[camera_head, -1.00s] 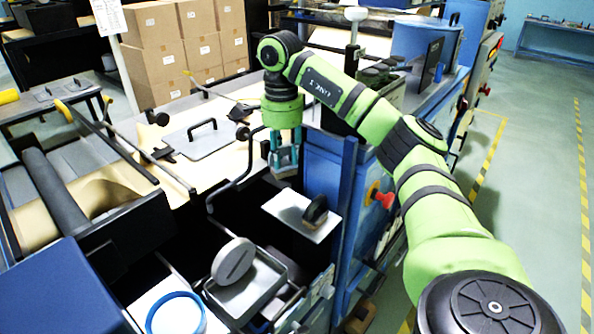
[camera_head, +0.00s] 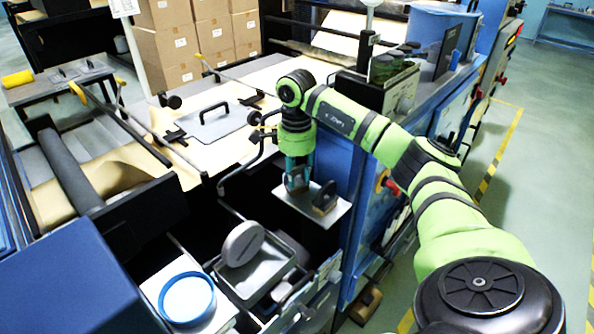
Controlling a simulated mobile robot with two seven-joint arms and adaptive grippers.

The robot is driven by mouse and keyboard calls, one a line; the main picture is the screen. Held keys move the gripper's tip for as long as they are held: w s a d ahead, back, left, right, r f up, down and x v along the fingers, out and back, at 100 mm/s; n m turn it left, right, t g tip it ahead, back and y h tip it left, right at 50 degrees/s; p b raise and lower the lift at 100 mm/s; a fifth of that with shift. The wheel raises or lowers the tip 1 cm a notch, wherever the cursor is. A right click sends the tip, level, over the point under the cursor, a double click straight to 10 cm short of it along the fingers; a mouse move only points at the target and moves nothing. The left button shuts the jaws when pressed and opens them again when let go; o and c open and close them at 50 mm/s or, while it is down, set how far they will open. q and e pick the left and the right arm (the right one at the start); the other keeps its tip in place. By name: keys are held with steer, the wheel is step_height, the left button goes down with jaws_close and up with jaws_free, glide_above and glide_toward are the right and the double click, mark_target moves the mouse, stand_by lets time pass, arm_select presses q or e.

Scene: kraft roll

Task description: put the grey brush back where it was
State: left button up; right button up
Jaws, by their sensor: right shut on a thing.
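My right gripper (camera_head: 297,184) comes down from the green arm, fingers pointing down. It is shut on a small greyish thing, likely the grey brush (camera_head: 297,181), which the fingers mostly hide. It is at the left back part of a light grey plate (camera_head: 308,209); I cannot tell whether the brush touches the plate. My left gripper is not in view.
A grey round disc (camera_head: 243,243) leans in a metal tray (camera_head: 262,278) in front of the plate. A blue ring (camera_head: 187,298) lies at front left. A flat lid with a handle (camera_head: 216,122) lies on the kraft paper behind. A blue cabinet (camera_head: 335,160) stands close behind the gripper.

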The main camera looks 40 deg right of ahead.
mark_target(296, 170)
steer(key=shift+f, duration=0.1)
steer(key=o, duration=1)
step_height(296, 170, up, 5)
steer(key=shift+w+r+b, duration=0.1)
steer(key=shift+r+b, duration=0.05)
steer(key=shift+b, duration=0.95)
step_height(296, 170, up, 7)
steer(key=p, duration=0.2)
